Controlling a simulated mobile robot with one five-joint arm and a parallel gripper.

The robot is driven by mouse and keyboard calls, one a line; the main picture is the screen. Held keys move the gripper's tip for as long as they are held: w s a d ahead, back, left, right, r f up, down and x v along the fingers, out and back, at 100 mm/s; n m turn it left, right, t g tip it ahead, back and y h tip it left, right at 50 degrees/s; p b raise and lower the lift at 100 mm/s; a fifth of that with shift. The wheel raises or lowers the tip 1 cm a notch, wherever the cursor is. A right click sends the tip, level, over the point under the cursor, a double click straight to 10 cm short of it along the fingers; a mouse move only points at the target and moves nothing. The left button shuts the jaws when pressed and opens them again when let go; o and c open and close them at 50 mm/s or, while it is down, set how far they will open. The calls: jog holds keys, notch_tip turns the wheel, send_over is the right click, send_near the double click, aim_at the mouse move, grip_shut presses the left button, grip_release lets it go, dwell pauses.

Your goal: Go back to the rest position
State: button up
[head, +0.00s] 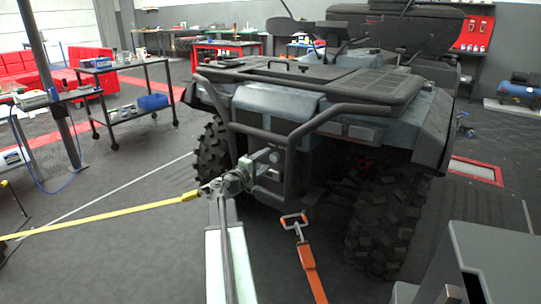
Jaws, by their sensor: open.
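I cannot make out my gripper in the head view. A grey and black quad vehicle (290,110) fills the middle, its front bumper bars and knobbly tyres facing me. A metal coupling (232,182) sits in front of its bumper, at the end of a yellow strap (110,216) that runs off to the left. An orange strap (309,270) with a metal hook (294,220) lies to the right of the coupling. I cannot tell whether the hook is attached to anything.
A pale post with a dark rod (228,265) stands at the bottom centre. A grey box-like body (490,250) fills the lower right corner. A black cart (130,112) with a blue bin stands at the left. Open floor (110,255) lies at lower left, crossed by the yellow strap.

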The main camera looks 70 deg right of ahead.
jog(key=v, duration=0.3)
jog(key=shift+r, duration=0.2)
jog(key=shift+w, duration=0.1)
